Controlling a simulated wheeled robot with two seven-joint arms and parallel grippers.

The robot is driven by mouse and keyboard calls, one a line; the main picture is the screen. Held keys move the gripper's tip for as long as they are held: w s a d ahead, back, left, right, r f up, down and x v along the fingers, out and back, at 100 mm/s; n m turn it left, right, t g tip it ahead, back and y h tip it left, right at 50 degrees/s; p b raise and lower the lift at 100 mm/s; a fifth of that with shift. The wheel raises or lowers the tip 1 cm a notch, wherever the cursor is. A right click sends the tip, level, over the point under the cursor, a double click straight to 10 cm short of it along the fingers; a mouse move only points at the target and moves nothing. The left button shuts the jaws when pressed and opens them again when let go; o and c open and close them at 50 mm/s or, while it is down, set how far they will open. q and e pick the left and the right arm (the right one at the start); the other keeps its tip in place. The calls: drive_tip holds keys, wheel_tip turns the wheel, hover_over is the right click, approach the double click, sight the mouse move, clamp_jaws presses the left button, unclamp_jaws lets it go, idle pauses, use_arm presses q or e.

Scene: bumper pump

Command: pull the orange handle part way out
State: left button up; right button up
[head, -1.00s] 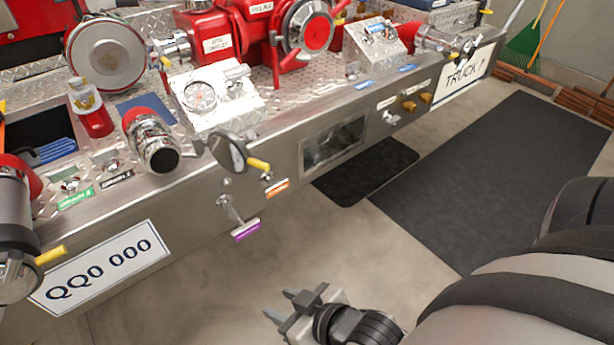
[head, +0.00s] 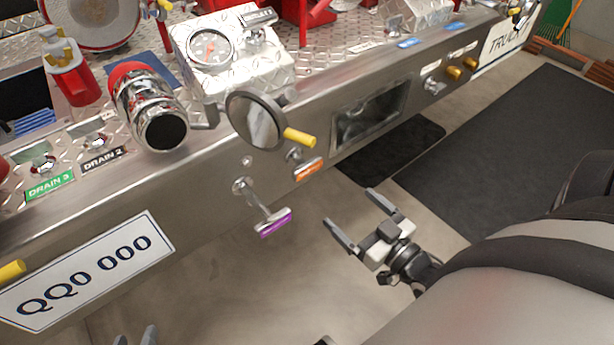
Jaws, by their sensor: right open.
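My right gripper (head: 349,207) is open and empty in front of the bumper, below and right of the orange handle. Its fingers point up and left toward the panel and touch nothing. My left gripper (head: 135,337) shows only as two separated fingertips at the bottom edge; the rest is out of frame.
A purple handle (head: 274,222) sticks out on its rod left of the orange one. A white plate (head: 85,272) is at left. The floor in front is clear.

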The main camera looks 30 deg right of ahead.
sight(310, 170)
drive_tip(key=w, duration=0.5)
drive_tip(key=w+b, duration=0.1)
drive_tip(key=w, duration=0.4)
drive_tip(key=w+a+b, duration=0.1)
drive_tip(key=w, duration=0.4)
drive_tip(key=shift+w+r, duration=0.1)
drive_tip(key=shift+w, duration=0.25)
use_arm(q)
drive_tip(key=shift+g, duration=0.5)
drive_tip(key=f, duration=0.2)
drive_tip(key=d+f, duration=0.1)
drive_tip(key=f, duration=0.1)
drive_tip(key=shift+w, duration=0.25)
